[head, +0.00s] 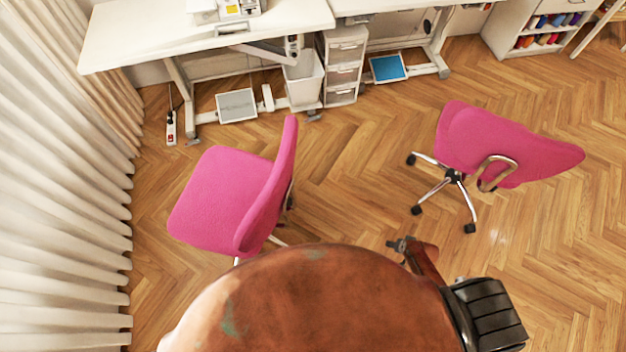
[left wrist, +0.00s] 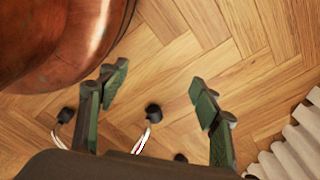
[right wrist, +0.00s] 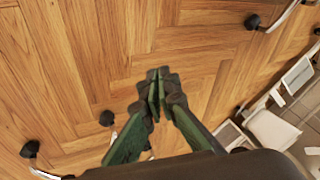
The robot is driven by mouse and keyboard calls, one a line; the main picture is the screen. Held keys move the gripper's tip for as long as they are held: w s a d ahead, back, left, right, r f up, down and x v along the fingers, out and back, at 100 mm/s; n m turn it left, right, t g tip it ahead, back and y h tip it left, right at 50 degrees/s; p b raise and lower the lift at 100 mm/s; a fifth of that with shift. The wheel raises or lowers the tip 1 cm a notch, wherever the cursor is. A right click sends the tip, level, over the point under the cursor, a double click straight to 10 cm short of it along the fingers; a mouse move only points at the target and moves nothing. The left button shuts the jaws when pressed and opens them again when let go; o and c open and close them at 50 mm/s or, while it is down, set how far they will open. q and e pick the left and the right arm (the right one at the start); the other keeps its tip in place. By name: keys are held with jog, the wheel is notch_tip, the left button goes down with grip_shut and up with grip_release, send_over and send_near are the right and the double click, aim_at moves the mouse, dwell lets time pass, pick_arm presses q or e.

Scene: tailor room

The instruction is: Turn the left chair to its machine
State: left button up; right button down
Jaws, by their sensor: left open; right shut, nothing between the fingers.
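The left chair (head: 222,198) has a pink seat and a pink backrest. Its backrest is on the right side, so the seat faces left toward the curtain. A sewing machine (head: 238,8), partly cut off, stands on the white table (head: 130,35) beyond the chair. My right gripper (head: 398,243) is shut and empty over bare floor, right of the chair and apart from it; it also shows in the right wrist view (right wrist: 160,78). My left gripper (left wrist: 158,88) is open and empty above the floor in the left wrist view, near black casters (left wrist: 152,112). The head view hides it.
A second pink chair (head: 500,150) stands at the right. The white curtain (head: 70,180) borders the left side. A pedal (head: 237,105), a white bin (head: 303,80) and a drawer unit (head: 343,65) are beneath or beside the table. Floor is clear between the chairs.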

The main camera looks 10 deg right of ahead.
jog(key=w+a+r+t+y+b, duration=0.1)
jog(key=w+a+r+y+b, duration=0.15)
jog(key=w+r, duration=0.4)
jog(key=w+a+r+m+t+y+b, duration=0.1)
jog(key=w+a+r+y+b, duration=0.2)
jog(key=w, duration=0.6)
jog(key=w+a+r+t+y+b, duration=0.1)
jog(key=w+a+r+b, duration=0.3)
jog(key=w, duration=0.3)
pick_arm(q)
jog(key=w+d+f+b, duration=0.1)
jog(key=w+f+b, duration=0.25)
jog(key=f, duration=0.25)
pick_arm(e)
jog(key=a+r+n+g+y+b, duration=0.15)
jog(key=a+r+y, duration=0.25)
jog(key=a+r, duration=0.5)
jog(key=a+r+n+g+y+b, duration=0.15)
jog(key=a+r+y, duration=0.3)
jog(key=r, duration=0.75)
pick_arm(q)
jog(key=w+d+r+g+b, duration=0.1)
jog(key=w+d+r+b, duration=0.1)
jog(key=r, duration=0.5)
jog(key=shift+w+n+b, duration=0.3)
jog(key=shift+w+b, duration=0.3)
jog(key=shift+w, duration=0.05)
pick_arm(e)
jog(key=a, duration=1.1)
jog(key=shift+r, duration=0.25)
